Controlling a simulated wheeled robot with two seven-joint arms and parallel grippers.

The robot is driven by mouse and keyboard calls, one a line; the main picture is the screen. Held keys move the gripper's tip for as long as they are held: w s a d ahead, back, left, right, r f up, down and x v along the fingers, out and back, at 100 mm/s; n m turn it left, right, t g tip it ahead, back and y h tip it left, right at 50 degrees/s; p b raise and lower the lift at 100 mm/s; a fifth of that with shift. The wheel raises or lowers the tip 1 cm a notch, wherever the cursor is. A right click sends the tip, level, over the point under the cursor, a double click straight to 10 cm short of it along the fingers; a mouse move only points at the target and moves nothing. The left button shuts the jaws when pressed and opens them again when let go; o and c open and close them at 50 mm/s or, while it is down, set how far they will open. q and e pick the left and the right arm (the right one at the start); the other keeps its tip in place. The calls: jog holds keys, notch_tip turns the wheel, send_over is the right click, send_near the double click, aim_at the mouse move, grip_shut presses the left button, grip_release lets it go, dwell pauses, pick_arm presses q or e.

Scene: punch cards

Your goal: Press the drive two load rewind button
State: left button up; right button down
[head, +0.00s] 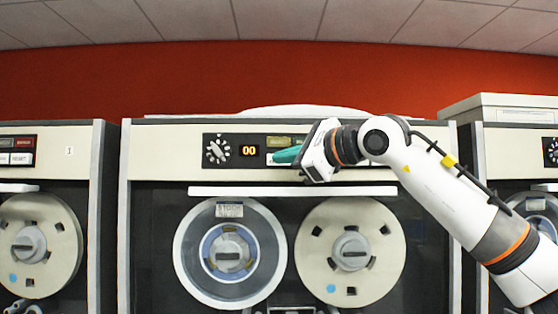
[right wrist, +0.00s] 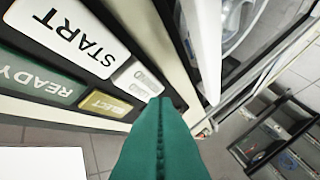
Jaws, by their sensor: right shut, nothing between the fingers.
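The middle tape drive (head: 160,150) has a dark control panel (head: 233,137) with a dial, an orange "00" display and a row of buttons. My right gripper (head: 276,156) has green fingers, shut and empty, at that panel. Its hand hides the panel's right part. In the right wrist view the fingertips (right wrist: 162,102) are beside a small pale button (right wrist: 148,80) whose lettering is too small to read. Touch cannot be told. A START button (right wrist: 75,32), a green READY light (right wrist: 40,78) and a SELECT light (right wrist: 105,104) are close by. My left gripper is not in view.
Another drive (head: 107,180) stands at the left and one (head: 482,200) at the right. Below the panel is a white ledge (head: 290,190) over two tape reels (head: 205,285) (head: 318,225). A pale box (head: 490,108) sits on top at the right.

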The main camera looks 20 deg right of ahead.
jog(key=shift+w, duration=0.15)
jog(key=shift+w+d, duration=0.15)
jog(key=shift+w, duration=0.15)
